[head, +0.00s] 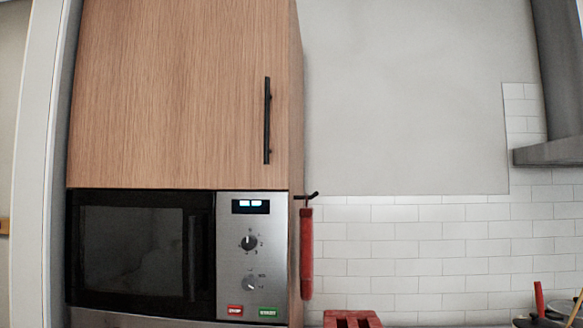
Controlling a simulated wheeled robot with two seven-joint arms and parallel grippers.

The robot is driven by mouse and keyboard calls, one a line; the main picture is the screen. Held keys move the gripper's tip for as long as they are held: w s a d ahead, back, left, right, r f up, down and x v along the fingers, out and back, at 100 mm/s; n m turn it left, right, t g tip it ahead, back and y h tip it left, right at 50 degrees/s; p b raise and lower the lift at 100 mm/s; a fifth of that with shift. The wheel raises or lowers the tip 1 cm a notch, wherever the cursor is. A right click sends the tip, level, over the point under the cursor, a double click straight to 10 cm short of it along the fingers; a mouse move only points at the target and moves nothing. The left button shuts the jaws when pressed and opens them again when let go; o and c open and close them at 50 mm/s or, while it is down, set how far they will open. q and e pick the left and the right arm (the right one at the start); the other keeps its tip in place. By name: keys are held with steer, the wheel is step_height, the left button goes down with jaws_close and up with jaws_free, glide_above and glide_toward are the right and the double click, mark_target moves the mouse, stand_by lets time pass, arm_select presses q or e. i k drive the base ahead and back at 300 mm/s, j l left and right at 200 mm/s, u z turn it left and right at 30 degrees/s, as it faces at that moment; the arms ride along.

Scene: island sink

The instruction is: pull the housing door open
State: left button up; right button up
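The wooden housing door (180,90) fills the upper left of the head view, above the microwave. It looks shut. Its black vertical bar handle (267,120) is near the right edge of the door. Neither of my grippers shows in the head view, so where they are relative to the handle cannot be seen.
A built-in microwave (135,250) with a control panel (250,255) sits below the door. A red item (307,252) hangs from a dark hook (306,196) on the cabinet's right side. A red slotted object (352,319) and a grey range hood (552,150) are to the right.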

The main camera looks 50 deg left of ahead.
mark_target(170, 94)
steer(key=u, duration=2.35)
